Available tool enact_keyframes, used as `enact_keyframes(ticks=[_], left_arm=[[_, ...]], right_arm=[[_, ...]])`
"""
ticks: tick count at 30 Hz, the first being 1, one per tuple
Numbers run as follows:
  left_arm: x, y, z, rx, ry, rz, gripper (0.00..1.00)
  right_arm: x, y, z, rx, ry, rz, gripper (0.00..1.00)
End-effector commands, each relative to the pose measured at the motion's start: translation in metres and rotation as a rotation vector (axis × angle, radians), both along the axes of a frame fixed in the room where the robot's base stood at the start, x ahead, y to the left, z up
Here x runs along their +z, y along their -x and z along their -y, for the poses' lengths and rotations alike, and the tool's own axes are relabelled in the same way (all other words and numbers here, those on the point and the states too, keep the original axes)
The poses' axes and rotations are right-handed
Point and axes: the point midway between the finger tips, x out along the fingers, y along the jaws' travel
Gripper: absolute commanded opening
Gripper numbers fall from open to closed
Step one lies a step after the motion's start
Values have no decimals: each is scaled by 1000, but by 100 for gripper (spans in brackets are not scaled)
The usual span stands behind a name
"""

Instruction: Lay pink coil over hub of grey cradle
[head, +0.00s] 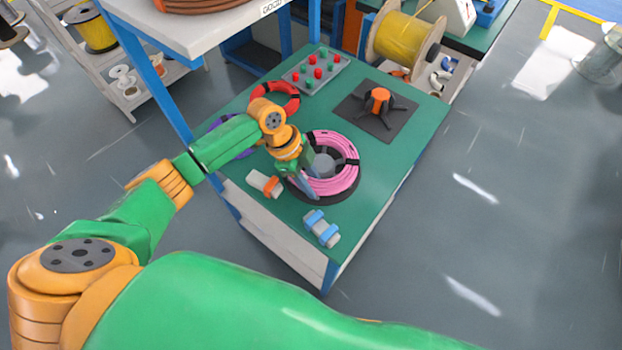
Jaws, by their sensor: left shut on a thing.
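The pink coil (344,179), bound with black ties, lies roughly flat around the grey hub (324,164) of a dark round cradle (335,199). The cradle stands on the green table; much of its base is hidden under the coil. My left gripper (307,182) is at the coil's left side, pointing down, and is shut on the coil's ring. I cannot tell whether the coil rests fully on the cradle or is held slightly above it. My right gripper is not in view.
A black cradle with an orange hub (379,101) stands behind. A red coil (288,88), a purple coil (218,122) and a button panel (317,71) are on the table (384,178). An orange-and-white piece (264,183) and a blue-and-grey piece (322,229) lie near the front.

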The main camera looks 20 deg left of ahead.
Motion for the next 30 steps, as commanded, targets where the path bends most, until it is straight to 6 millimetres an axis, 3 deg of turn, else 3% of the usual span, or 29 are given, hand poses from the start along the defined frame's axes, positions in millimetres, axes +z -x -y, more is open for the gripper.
enact_keyframes(ticks=[30], left_arm=[[-10, 0, 0, 0, 1, 1, 0]], right_arm=[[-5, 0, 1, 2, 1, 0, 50]])
